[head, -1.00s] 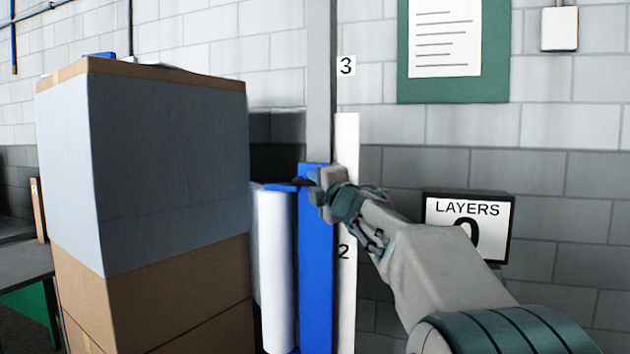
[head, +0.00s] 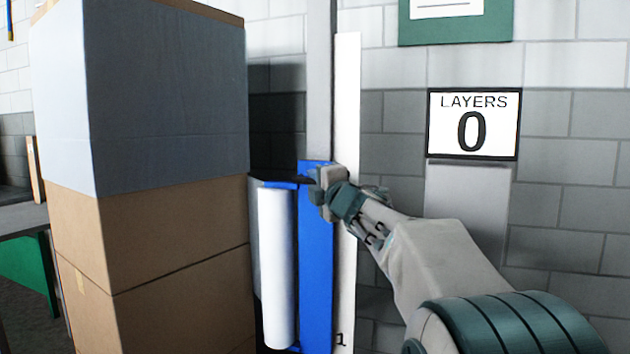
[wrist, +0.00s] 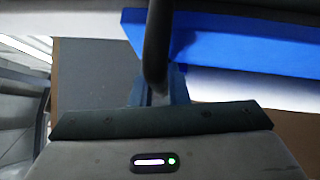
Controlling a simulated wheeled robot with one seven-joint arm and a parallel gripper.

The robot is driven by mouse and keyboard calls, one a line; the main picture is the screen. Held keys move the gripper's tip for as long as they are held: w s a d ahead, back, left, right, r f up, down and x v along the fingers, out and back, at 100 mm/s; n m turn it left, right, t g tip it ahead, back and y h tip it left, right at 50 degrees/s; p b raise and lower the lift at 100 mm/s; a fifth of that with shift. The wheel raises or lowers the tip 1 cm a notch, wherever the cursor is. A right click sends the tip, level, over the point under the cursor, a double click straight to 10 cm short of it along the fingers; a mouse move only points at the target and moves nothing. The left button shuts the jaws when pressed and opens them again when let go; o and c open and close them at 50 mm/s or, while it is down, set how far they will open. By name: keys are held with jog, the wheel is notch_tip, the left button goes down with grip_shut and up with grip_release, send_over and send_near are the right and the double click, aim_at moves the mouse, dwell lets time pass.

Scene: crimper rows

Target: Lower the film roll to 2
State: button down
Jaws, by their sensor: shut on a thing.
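The white film roll (head: 277,265) stands upright on a blue carriage (head: 315,250) that rides a grey mast (head: 319,80). My gripper (head: 315,184) is shut on a dark handle at the carriage's upper end; the dark bar (wrist: 158,45) shows between my fingers in the wrist view. A white scale strip (head: 347,90) stands right of the mast. The number 1 (head: 341,339) shows near its lower end, below my gripper. The number 2 is not visible; my gripper and wrist cover part of the strip at carriage-top height.
A tall stack of brown boxes, its upper part wrapped in grey-blue (head: 165,100), stands close left of the roll. A sign reading LAYERS 0 (head: 473,124) is at the right, before a block wall. A green notice board (head: 455,28) hangs above it.

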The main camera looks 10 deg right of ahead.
jog(key=shift+f, duration=0.2)
jog(key=c, duration=1.4)
grip_release()
jog(key=shift+s, duration=0.1)
jog(key=v, duration=1.3)
jog(key=shift+s+p, duration=0.25)
jog(key=shift+p, duration=0.15)
jog(key=shift+d+f, duration=0.1)
